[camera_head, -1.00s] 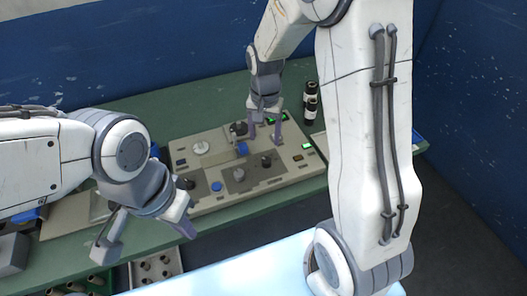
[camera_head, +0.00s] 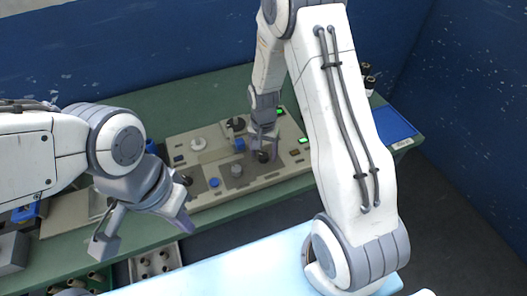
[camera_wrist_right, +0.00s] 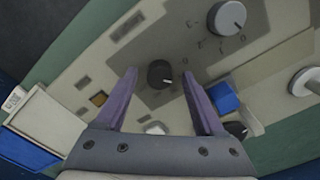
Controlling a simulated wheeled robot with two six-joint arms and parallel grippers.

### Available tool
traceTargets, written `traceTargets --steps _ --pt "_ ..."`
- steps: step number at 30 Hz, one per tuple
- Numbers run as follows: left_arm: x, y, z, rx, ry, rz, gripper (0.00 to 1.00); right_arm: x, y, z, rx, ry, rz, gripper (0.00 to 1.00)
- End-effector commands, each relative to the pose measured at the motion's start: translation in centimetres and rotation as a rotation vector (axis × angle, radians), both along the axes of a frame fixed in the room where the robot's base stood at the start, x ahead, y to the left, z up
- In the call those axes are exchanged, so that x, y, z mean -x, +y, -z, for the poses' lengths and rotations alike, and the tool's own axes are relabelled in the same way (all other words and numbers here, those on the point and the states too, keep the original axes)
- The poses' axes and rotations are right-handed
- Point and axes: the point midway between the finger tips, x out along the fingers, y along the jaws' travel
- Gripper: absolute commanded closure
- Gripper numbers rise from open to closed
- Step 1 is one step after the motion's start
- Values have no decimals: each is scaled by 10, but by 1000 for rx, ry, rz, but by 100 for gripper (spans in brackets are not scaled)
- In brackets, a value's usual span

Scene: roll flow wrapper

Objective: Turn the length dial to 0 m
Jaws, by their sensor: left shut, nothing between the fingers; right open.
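The control panel (camera_head: 215,200) lies on a green bench, with several knobs on it. A black knob (camera_wrist_right: 160,73) with a light pointer mark sits between the open fingers of my right gripper (camera_wrist_right: 161,84), apart from both in the right wrist view. In the head view my right gripper (camera_head: 263,148) is over that black knob (camera_head: 263,157). A grey knob (camera_wrist_right: 227,17) with printed marks around it sits beside it, also in the head view (camera_head: 236,170). I cannot read which is the length dial. My left gripper (camera_head: 182,219) is shut and empty, in front of the panel.
A blue block (camera_wrist_right: 222,97), another black knob (camera_wrist_right: 236,130) and a white round part (camera_wrist_right: 305,82) stand close to the right gripper. Black bottles (camera_head: 368,78) stand behind my right arm.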

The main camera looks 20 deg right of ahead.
Motion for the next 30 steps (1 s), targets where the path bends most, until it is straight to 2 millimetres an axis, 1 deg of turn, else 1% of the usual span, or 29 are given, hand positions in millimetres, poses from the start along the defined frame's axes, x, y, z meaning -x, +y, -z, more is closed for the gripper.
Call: traceTargets --steps 2,3,5,6,8,9,16,20,25,30 --pt "0 0 0 0 0 0 100 0 0 0 0 0 0 29" --pt "0 0 0 0 0 0 100 0 0 0 0 0 0 33" --pt "0 0 0 0 0 0 100 0 0 0 0 0 0 56" --pt "0 0 0 0 0 0 100 0 0 0 0 0 0 71" --pt "0 0 0 0 0 0 100 0 0 0 0 0 0 94" --pt "0 0 0 0 0 0 100 0 0 0 0 0 0 100" --pt "0 0 0 0 0 0 100 0 0 -1 0 0 -15 100" --pt "0 0 -1 0 0 0 100 0 0 -1 0 0 -55 100" --pt "0 0 -2 0 0 0 100 0 0 -1 0 0 -156 100" --pt "0 0 -4 0 0 0 100 0 0 -1 0 0 -293 100"
